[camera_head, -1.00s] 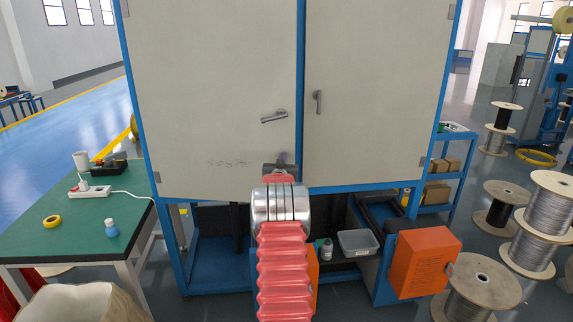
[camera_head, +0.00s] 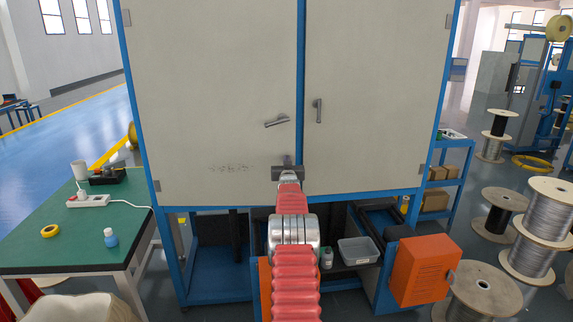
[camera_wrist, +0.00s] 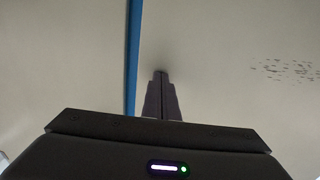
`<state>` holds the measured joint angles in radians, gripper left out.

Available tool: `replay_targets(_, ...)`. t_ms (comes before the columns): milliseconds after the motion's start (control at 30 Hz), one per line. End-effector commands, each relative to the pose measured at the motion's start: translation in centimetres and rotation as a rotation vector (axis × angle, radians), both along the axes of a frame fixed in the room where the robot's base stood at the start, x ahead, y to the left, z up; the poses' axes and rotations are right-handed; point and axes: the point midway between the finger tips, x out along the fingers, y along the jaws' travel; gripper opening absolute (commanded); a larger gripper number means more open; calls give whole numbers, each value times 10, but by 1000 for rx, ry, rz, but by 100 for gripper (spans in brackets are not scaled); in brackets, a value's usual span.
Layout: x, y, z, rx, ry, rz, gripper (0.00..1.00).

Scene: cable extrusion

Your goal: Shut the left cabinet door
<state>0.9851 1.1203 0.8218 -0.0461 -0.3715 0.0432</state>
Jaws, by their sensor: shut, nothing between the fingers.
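The left cabinet door (camera_head: 205,90) is a large pale panel in the head view, and it looks about flush with the blue frame. Its lever handle (camera_head: 276,121) sits near its right edge, turned nearly level. My gripper (camera_head: 288,164) is at the lower right part of this door, below the handle, near the blue centre post. In the wrist view, the shut fingers (camera_wrist: 161,76) point at the pale door panel (camera_wrist: 235,60), with their tips at or very near its surface. I cannot tell whether they touch. The fingers hold nothing.
The right cabinet door (camera_head: 375,80) looks closed, with its handle (camera_head: 318,110) upright. A green-topped table (camera_head: 50,225) stands at the left. An orange box (camera_head: 420,270) and wire spools (camera_head: 535,250) stand at the right. A blue centre post (camera_wrist: 133,55) lies beside the fingers.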

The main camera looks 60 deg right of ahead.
Motion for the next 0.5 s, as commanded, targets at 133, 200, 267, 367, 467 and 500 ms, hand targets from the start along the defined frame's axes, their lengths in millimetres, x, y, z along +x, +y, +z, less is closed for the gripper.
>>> replay_targets(133, 1, 1, 0, 0, 0, 1, 0)
replay_targets(200, 1, 1, 0, 0, 0, 1, 0)
replay_targets(267, 1, 1, 0, 0, 0, 1, 0)
replay_targets(367, 0, 3, 0, 0, 0, 1, 0)
replay_targets(467, -1, 6, 0, 0, 0, 2, 0)
replay_targets(500, -2, 7, -1, 2, 1, 2, 0)
